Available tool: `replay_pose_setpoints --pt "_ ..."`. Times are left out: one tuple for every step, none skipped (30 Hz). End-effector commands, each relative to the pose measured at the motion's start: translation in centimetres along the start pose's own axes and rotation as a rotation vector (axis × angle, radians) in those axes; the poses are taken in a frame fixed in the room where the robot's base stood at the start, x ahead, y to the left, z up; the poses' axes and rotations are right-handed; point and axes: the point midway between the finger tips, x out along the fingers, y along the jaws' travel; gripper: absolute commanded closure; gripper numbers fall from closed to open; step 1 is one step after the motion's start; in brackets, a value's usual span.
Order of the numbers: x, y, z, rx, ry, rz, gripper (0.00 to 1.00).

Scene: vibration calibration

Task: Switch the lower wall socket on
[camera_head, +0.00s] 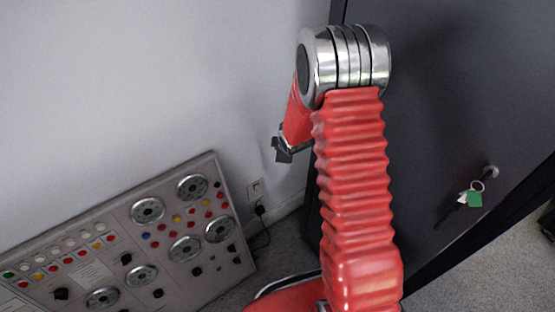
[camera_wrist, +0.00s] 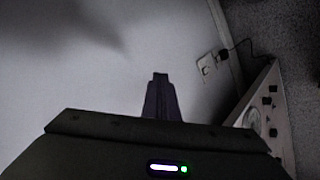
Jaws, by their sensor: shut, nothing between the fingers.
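The wall socket plate (camera_head: 256,188) is pale and fixed low on the wall, just right of the control panel. A black plug (camera_head: 260,208) sits at its lower part, with a dark cable hanging down. In the wrist view the socket plate (camera_wrist: 206,65) lies right of and above my fingertips, with the black plug (camera_wrist: 223,54) at its upper right end. The switch position is too small to tell. My gripper (camera_wrist: 160,77) is shut and empty, apart from the socket. In the head view my gripper (camera_head: 283,152) hangs above and right of the socket.
A control panel (camera_head: 126,220) with dials, knobs and coloured buttons stands against the wall at left; its edge (camera_wrist: 262,110) shows at right in the wrist view. A dark cabinet (camera_head: 440,110) with keys (camera_head: 471,193) stands at right. The wall between is bare.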

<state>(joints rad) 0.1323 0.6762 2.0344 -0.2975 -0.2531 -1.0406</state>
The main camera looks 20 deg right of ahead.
Motion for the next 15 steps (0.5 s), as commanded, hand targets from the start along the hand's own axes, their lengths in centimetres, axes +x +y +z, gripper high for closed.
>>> replay_pose_setpoints --pt "-1.5 0.9 -0.4 0.026 -0.006 0.004 1.0" --pt "-2.2 1.3 -0.5 0.042 -0.01 0.004 1.0" --pt "-3.3 1.7 -0.7 0.065 -0.016 0.003 1.0" --pt "-4.0 2.0 -0.8 0.083 -0.021 0.001 1.0" --pt "-4.8 2.3 -0.9 0.1 -0.025 0.001 1.0" --pt "-5.8 2.7 -1.1 0.125 -0.031 0.0 1.0" --pt "-6.7 3.0 -1.2 0.142 -0.035 0.0 1.0" --pt "-7.4 3.2 -1.3 0.16 -0.04 -0.001 1.0" --pt "-8.5 3.5 -1.5 0.183 -0.045 -0.002 1.0" --pt "-9.3 3.7 -1.6 0.201 -0.049 -0.002 1.0" --pt "-10.1 3.9 -1.7 0.219 -0.053 -0.003 1.0" --pt "-11.2 4.0 -1.8 0.244 -0.058 -0.004 1.0" --pt "-12.0 4.2 -1.9 0.262 -0.061 -0.004 1.0" --pt "-12.8 4.3 -2.0 0.281 -0.065 -0.005 1.0" --pt "-13.8 4.5 -2.1 0.305 -0.069 -0.005 1.0"
